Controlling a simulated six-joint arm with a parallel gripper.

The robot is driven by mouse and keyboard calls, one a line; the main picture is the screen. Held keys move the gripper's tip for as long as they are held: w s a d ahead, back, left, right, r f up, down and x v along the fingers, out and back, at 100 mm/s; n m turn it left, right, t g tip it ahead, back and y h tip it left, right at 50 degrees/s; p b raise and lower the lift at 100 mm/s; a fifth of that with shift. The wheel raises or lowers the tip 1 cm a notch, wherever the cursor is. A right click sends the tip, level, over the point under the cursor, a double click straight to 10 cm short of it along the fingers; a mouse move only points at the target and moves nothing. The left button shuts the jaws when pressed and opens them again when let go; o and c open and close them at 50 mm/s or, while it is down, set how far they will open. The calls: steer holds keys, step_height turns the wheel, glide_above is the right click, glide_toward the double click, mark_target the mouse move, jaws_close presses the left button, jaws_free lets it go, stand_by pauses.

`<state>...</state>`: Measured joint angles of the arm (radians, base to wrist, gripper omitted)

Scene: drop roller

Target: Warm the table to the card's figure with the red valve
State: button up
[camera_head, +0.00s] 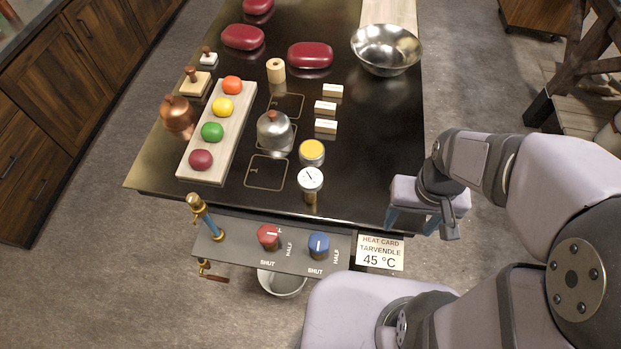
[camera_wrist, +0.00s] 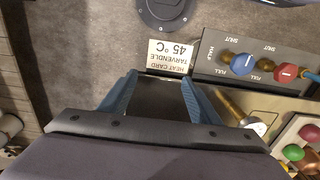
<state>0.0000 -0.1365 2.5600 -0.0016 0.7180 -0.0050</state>
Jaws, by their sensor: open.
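The red valve (camera_head: 268,236) is a knob on the dark panel at the table's front edge; its white mark points roughly right in the head view. It also shows in the wrist view (camera_wrist: 286,72). The heat card (camera_head: 380,253) reads 45 °C and hangs right of the panel. The table (camera_head: 370,160) is a dark, glossy plate. A round white dial (camera_head: 310,179) stands at its front on a brass stem; its needle is visible but its figures are too small to read. My gripper (camera_head: 410,222) is open and empty near the table's front right corner, apart from the valve.
A blue valve (camera_head: 319,245) sits right of the red one. A brass pipe (camera_head: 200,212) rises at the panel's left end. A metal bowl (camera_head: 282,283) is below the panel. A wooden board (camera_head: 217,135) with coloured balls and a steel dome (camera_head: 273,130) stand behind.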

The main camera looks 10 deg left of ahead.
stand_by(0.3)
steer(key=n+b, duration=0.3)
steer(key=n, duration=0.6)
glide_above(267, 233)
steer(key=shift+f, duration=0.3)
steer(key=shift+f, duration=0.1)
steer(key=shift+f+p, duration=0.4)
steer(key=shift+f, duration=0.25)
steer(key=shift+f+p, duration=0.65)
steer(key=shift+f, duration=2.25)
